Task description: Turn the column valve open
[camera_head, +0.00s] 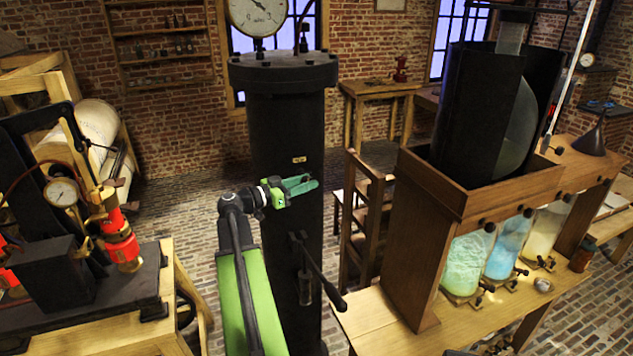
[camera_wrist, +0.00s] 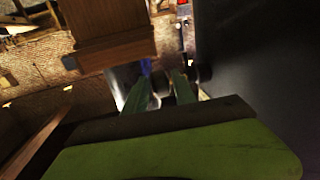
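The tall black column (camera_head: 287,125) stands upright in the middle of the head view, with a round white gauge on its top. A black lever with a knobbed end (camera_head: 320,272) sticks out of its lower front, toward the lower right; it looks like the column valve's handle. My green gripper (camera_head: 316,184) is in front of the column, above the lever and apart from it. In the wrist view my gripper (camera_wrist: 160,88) shows two green fingers with a gap between them and nothing clearly held. A large dark surface, probably the column (camera_wrist: 255,55), fills the right side there.
To the right, a wooden stand (camera_head: 400,240) holds a black tank (camera_head: 478,110) above glass jars with green, blue and yellowish contents. A bench with red apparatus (camera_head: 122,243) stands at left. Brick floor shows between.

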